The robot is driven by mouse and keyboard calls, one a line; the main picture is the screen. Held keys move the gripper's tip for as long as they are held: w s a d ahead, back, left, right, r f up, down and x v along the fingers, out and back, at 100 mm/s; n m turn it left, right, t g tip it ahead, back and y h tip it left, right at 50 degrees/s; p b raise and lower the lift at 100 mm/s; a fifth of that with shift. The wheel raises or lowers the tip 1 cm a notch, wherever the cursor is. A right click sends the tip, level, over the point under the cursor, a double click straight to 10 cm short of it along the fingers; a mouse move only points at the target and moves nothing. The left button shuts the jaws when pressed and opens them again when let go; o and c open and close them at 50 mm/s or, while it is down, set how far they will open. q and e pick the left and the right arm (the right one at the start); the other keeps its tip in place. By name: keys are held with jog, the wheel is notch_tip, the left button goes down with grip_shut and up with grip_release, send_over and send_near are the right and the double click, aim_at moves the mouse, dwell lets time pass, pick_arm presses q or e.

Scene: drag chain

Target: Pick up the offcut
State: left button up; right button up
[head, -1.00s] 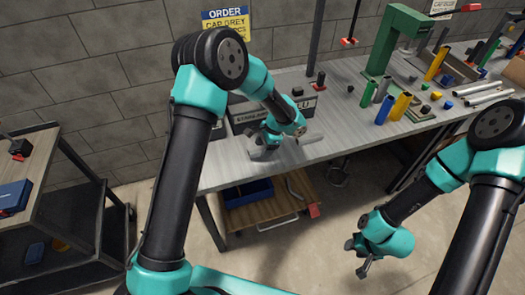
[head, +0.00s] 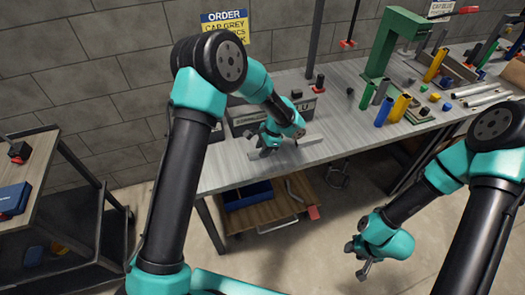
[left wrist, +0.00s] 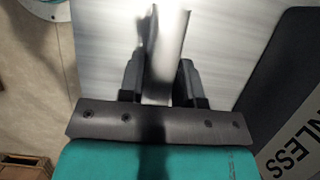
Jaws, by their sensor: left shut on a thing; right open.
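The offcut (left wrist: 168,45) is a short, grey metal piece. In the left wrist view it stands out between the two dark fingers of my left gripper (left wrist: 160,75), which is shut on it. The rest is hidden by the gripper. I cannot tell whether it is clear of the bench. My right gripper (head: 359,259) is open and empty, low in front of the bench.
The grey bench (head: 235,172) has labelled bins (head: 245,117) behind my left gripper. A green press (head: 383,45), coloured tubes (head: 399,108) and metal bars (head: 484,97) stand or lie to the right. A blue tray (head: 247,194) is on the lower shelf. A dark cart (head: 75,215) stands at left.

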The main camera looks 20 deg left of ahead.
pick_arm(q)
jog(key=shift+r, duration=0.6)
jog(key=shift+s+d+r, duration=0.1)
jog(key=shift+s+r, duration=0.1)
jog(key=shift+r, duration=0.4)
jog(key=shift+s+d+r, duration=0.1)
jog(key=shift+s+r, duration=0.1)
jog(key=shift+r, duration=0.4)
jog(key=s+d+r, duration=0.1)
jog(key=s+d, duration=0.3)
jog(key=s, duration=1)
jog(key=shift+s+r, duration=0.15)
jog(key=shift+s, duration=0.2)
